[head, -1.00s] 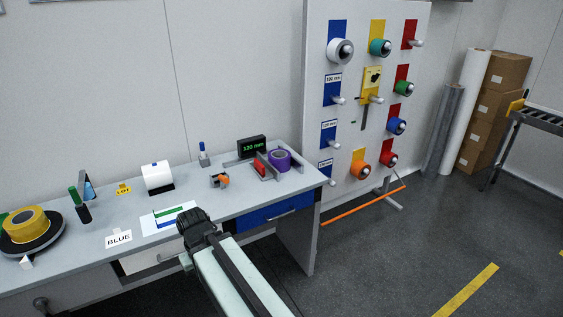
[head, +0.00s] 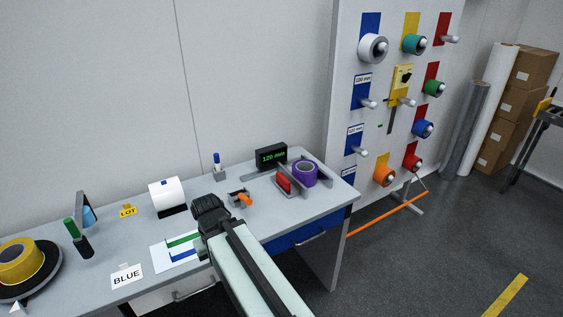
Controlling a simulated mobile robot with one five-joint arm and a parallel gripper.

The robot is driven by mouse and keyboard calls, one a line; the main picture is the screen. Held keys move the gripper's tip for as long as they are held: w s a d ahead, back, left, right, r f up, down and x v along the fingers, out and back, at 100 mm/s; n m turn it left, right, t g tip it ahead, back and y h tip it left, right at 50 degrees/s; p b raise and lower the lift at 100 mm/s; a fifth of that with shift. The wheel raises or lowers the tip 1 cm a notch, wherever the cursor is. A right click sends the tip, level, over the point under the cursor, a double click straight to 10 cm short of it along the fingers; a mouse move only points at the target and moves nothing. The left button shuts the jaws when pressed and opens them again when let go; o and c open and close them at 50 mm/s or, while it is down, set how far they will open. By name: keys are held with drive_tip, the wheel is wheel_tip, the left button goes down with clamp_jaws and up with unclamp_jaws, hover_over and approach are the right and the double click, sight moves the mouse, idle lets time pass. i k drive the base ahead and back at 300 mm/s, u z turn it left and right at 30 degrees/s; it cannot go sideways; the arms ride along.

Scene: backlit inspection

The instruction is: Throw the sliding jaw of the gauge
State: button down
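The gauge stands at the right end of the bench, with a black display (head: 271,158) that reads 120 mm in green. Its grey jaw plates stand either side of a purple tape roll (head: 305,173), and a red part (head: 284,183) sits at the front left of them. I cannot tell from here whether a jaw touches the roll. My gripper (head: 207,208) is over the bench's front part, left of the gauge and apart from it. My arm hides its fingertips, so its opening does not show.
A small grey holder with an orange piece (head: 244,199) lies between my gripper and the gauge. A white roll (head: 167,197), a pen in a stand (head: 218,168), a BLUE card (head: 127,276) and a yellow roll (head: 20,262) are on the bench. A pegboard (head: 345,110) with tape rolls rises at right.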

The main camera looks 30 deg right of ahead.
sight(284, 181)
drive_tip(key=i, duration=0.9)
drive_tip(key=u, duration=0.1)
